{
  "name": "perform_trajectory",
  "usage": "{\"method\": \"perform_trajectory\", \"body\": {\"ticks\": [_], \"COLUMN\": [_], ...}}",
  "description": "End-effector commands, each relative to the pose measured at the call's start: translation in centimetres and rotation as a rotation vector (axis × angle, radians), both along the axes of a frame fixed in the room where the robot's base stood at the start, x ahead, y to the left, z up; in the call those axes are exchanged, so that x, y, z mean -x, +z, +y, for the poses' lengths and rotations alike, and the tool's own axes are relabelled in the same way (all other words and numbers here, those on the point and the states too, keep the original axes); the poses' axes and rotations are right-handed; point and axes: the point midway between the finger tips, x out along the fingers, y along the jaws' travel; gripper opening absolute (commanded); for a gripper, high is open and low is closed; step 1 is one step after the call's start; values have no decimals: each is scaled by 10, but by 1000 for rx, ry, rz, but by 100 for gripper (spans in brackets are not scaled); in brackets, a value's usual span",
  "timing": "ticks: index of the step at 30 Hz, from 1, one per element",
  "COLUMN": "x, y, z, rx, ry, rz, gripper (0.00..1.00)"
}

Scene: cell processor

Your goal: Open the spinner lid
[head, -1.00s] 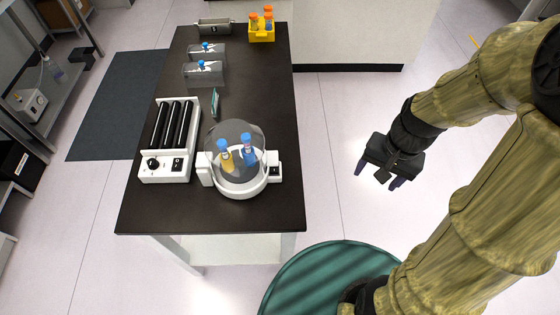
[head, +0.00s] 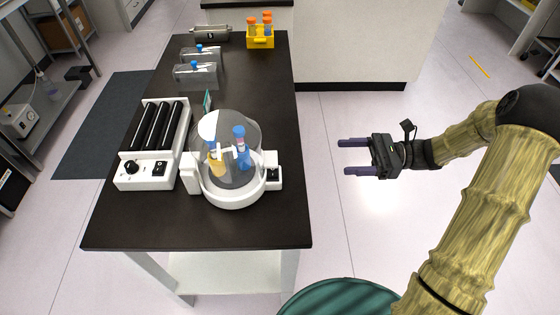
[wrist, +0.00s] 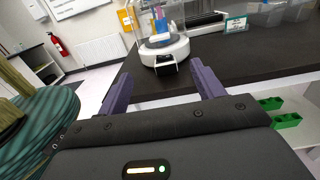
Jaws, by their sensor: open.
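The spinner (head: 235,190) is a round white device near the front right edge of the dark table. Its clear domed lid (head: 247,128) is down over it, with a blue-capped blue tube (head: 242,150) and a blue-capped yellow tube (head: 216,160) visible inside. My gripper (head: 345,156) is open and empty, off the table's right side, with its purple fingers pointing left toward the spinner. In the wrist view, the spinner (wrist: 166,53) stands beyond and between the open fingers, with a clear gap; its upper part is cut off by the frame.
A white tube roller (head: 147,172) stands left of the spinner. Behind are clear boxes (head: 195,75), a small sign (head: 207,100) and a yellow rack (head: 260,42) of tubes. The table (head: 150,228) is bare along its front. Open floor lies between my gripper and the table.

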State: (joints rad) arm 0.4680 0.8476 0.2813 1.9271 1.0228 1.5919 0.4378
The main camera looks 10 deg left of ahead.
Motion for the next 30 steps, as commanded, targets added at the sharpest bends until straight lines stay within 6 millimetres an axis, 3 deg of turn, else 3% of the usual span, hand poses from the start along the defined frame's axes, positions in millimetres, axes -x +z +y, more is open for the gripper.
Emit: {"method": "perform_trajectory", "body": {"ticks": [5, 11, 30], "x": [1, 5, 32], "y": [0, 0, -1], "z": [2, 18, 127], "rx": [2, 4, 3], "ry": [2, 4, 7], "rz": [0, -2, -2], "gripper": [67, 67, 67]}}
